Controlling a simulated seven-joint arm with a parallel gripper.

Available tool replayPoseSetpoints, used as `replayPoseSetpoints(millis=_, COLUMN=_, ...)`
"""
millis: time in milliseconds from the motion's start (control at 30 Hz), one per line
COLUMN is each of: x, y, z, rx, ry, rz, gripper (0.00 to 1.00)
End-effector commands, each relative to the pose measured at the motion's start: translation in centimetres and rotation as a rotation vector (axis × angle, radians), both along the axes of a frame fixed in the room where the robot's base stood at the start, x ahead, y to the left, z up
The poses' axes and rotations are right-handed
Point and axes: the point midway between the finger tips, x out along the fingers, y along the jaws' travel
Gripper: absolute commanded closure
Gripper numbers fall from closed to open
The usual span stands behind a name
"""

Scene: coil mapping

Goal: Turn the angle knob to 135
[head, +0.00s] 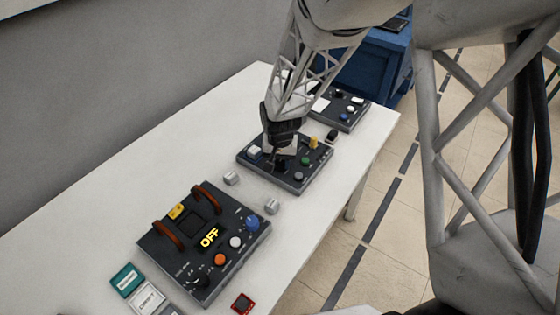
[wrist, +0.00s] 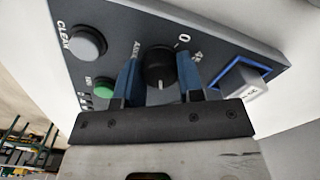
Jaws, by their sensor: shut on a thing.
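The angle knob (wrist: 158,66) is a round black dial with a white pointer line, facing the bottom of the wrist view. A "0" mark is printed above it, and a partly hidden label, perhaps "ANGLE", is beside it. My gripper (wrist: 161,72) has its two blue fingers on either side of the knob and is shut on it. In the head view my gripper (head: 281,152) reaches down onto the middle dark control panel (head: 317,164). The exact angle reading is hard to tell, as the fingers cover some markings.
A larger panel with an OFF display (head: 209,237) is nearer on the white table (head: 105,205). Another panel (head: 340,107) stands behind.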

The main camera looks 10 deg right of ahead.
Motion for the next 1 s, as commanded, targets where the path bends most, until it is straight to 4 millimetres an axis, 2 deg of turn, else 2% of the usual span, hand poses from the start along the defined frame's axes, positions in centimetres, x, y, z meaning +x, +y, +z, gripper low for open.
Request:
replayPoseSetpoints(millis=67, x=0.0, y=0.0, z=0.0, rx=0.000, ry=-0.001, rz=0.000, gripper=0.89)
replayPoseSetpoints(millis=100, x=0.0, y=0.0, z=0.0, rx=0.000, ry=-0.001, rz=0.000, gripper=0.60)
replayPoseSetpoints(millis=233, x=0.0, y=0.0, z=0.0, rx=0.000, ry=-0.001, rz=0.000, gripper=0.41)
replayPoseSetpoints(millis=667, x=0.0, y=0.0, z=0.4, rx=0.001, ry=-0.001, rz=0.001, gripper=0.40)
replayPoseSetpoints(millis=1000, x=0.1, y=0.0, z=3.9, rx=0.000, ry=-0.002, rz=0.001, gripper=0.40)
